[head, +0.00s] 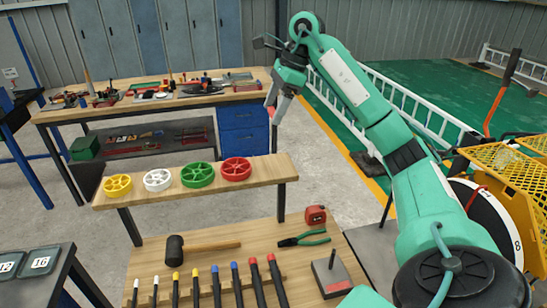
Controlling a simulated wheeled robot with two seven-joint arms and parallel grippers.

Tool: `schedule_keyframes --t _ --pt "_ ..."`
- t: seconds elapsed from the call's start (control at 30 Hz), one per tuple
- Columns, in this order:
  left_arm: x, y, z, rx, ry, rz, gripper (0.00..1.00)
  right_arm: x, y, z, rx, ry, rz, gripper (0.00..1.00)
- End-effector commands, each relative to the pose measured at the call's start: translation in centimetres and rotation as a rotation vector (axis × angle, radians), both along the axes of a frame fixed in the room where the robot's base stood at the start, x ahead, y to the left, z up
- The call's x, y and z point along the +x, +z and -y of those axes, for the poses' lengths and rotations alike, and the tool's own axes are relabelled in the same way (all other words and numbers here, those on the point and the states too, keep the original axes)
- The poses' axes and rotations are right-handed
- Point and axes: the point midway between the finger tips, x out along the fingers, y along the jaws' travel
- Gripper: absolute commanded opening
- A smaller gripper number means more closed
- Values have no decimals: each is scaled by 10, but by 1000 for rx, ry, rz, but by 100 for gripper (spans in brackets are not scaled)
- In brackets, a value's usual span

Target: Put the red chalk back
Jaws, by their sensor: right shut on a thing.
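My right gripper (274,103) is raised in the upper middle of the head view, over the gap behind the narrow shelf board. It points downward and is shut on a small red thing, which looks like the red chalk (271,112). Only a little of the red chalk shows at the fingertips. Near the bottom edge is a row of dark sticks with coloured ends, including white, yellow, blue and red (270,258). My left gripper is not in view.
The shelf board (140,190) bears yellow, white, green and red (236,169) wheels. The near bench holds a mallet (175,248), green-handled pliers (305,239), a red tape measure (316,214) and a block with a post (331,276). A cluttered workbench (60,115) stands behind.

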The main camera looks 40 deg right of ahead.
Motion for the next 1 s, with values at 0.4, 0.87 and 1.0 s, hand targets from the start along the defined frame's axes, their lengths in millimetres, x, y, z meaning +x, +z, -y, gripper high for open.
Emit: schedule_keyframes --t 0.4,0.87,1.0 --pt "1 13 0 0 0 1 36 -1 -65 0 -1 -2 -5 54" --pt "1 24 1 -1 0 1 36 0 -115 0 0 -2 -1 54" --pt "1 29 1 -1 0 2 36 0 -127 0 2 -1 -3 54"
